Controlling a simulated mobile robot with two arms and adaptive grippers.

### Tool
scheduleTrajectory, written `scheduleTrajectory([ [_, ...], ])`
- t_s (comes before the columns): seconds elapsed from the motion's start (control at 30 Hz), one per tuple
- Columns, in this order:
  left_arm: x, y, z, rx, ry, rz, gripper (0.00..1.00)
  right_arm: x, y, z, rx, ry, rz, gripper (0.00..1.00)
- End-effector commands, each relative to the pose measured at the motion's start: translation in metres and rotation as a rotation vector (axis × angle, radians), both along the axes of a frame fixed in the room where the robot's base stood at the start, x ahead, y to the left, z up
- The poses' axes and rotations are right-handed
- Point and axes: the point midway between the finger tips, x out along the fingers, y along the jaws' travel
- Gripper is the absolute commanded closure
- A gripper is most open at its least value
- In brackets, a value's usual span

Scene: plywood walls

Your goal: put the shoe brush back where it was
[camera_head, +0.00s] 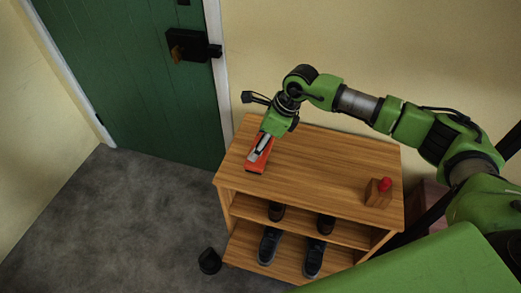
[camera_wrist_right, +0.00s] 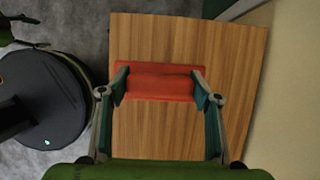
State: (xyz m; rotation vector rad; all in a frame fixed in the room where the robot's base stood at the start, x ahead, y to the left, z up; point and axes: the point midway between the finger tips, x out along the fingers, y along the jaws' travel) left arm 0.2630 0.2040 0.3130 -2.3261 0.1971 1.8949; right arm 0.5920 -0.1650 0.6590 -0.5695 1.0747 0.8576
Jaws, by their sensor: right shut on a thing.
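A red block (camera_wrist_right: 161,83), which appears to be the shoe brush, is between the fingers of my right gripper (camera_wrist_right: 162,88). A flat red part (camera_wrist_right: 160,65) shows along its far side; I cannot tell whether that is part of the block or a separate thing under it. In the head view my right gripper (camera_head: 261,147) points down at the left end of the wooden cabinet top (camera_head: 320,160). The fingers are shut on the red block, which is at or just above the top. My left gripper is not in view.
A small wooden block with a red knob (camera_head: 378,192) stands at the right end of the top. Dark shoes (camera_head: 269,245) are on the shelves below. A black object (camera_head: 209,261) is on the floor at left. A green door (camera_head: 140,80) is behind. The middle of the top is clear.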

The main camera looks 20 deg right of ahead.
Motion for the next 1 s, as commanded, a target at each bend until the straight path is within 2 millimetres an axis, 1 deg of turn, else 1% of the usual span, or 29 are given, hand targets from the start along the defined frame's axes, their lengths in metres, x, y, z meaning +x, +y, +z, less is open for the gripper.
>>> scheduleTrajectory([
  [0.13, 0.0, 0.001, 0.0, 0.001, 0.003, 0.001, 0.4, 0.005, -0.007, -0.015, -0.001, 0.004, -0.002, 0.62],
  [0.2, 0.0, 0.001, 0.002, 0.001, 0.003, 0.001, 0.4, 0.004, -0.005, -0.026, 0.0, 0.004, -0.001, 0.62],
  [0.3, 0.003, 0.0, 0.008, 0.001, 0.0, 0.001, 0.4, 0.005, -0.006, -0.038, -0.001, 0.001, -0.001, 0.62],
  [0.43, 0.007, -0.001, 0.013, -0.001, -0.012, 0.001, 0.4, 0.005, -0.006, -0.039, -0.001, -0.001, 0.0, 0.62],
  [0.7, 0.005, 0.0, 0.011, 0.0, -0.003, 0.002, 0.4, 0.005, -0.006, -0.041, 0.0, 0.0, 0.0, 0.62],
  [0.73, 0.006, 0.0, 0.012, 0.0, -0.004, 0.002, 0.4, 0.004, -0.006, -0.041, -0.001, 0.001, 0.0, 0.4],
  [0.8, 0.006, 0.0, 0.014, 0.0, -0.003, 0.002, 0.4, 0.004, -0.006, -0.041, -0.001, 0.001, -0.001, 0.25],
  [1.0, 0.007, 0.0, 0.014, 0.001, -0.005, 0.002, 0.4, 0.004, -0.006, -0.041, -0.001, 0.001, -0.001, 0.25],
])
